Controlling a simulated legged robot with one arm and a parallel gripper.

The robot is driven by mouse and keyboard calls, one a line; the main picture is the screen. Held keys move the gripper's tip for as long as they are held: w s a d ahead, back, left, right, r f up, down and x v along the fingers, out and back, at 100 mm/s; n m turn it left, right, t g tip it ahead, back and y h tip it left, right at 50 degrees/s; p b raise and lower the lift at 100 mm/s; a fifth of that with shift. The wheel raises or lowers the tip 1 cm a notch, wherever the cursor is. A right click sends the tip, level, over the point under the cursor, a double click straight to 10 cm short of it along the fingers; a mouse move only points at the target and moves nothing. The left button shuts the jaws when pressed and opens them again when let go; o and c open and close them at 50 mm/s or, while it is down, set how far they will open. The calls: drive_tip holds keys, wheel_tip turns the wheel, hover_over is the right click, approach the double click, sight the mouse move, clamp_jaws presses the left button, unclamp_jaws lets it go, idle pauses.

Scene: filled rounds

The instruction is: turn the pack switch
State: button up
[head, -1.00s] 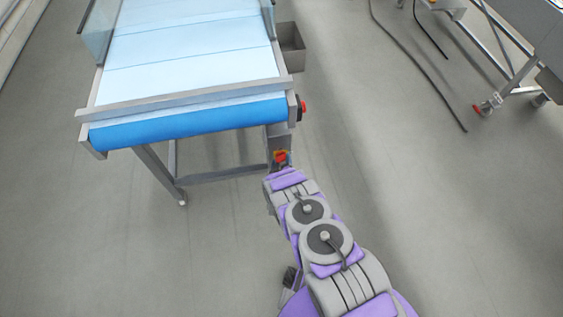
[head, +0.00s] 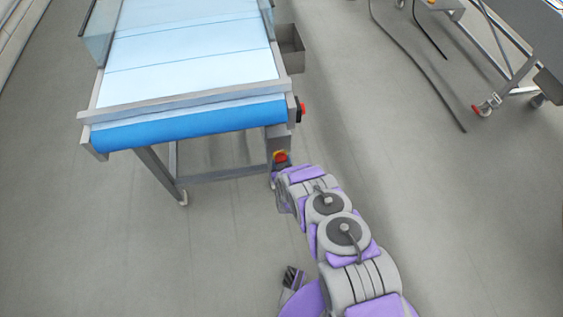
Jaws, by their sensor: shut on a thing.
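I cannot tell whether this is the pack switch; no other switch shows clearly on that post. My gripper (head: 280,175) is at the post just below the red knob. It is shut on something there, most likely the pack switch. My own wrist and arm cover the fingertips and what lies between them, so the angle of the switch cannot be seen.
The conveyor (head: 190,122) with its blue front roller stands beyond my arm. A second red button (head: 302,109) sticks out from its right side, below a grey bin (head: 290,48). A dark cable (head: 420,75) lies on the floor at right.

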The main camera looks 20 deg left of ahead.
drive_tip(key=shift+m+g+y, duration=0.4)
drive_tip(key=shift+m+y, duration=0.2)
drive_tip(key=shift+m, duration=0.3)
drive_tip(key=o, duration=1.1)
drive_tip(key=shift+c, duration=0.2)
drive_tip(key=shift+s+d, duration=0.1)
drive_tip(key=shift+d, duration=0.05)
drive_tip(key=p+v, duration=0.5)
drive_tip(key=v, duration=1.2)
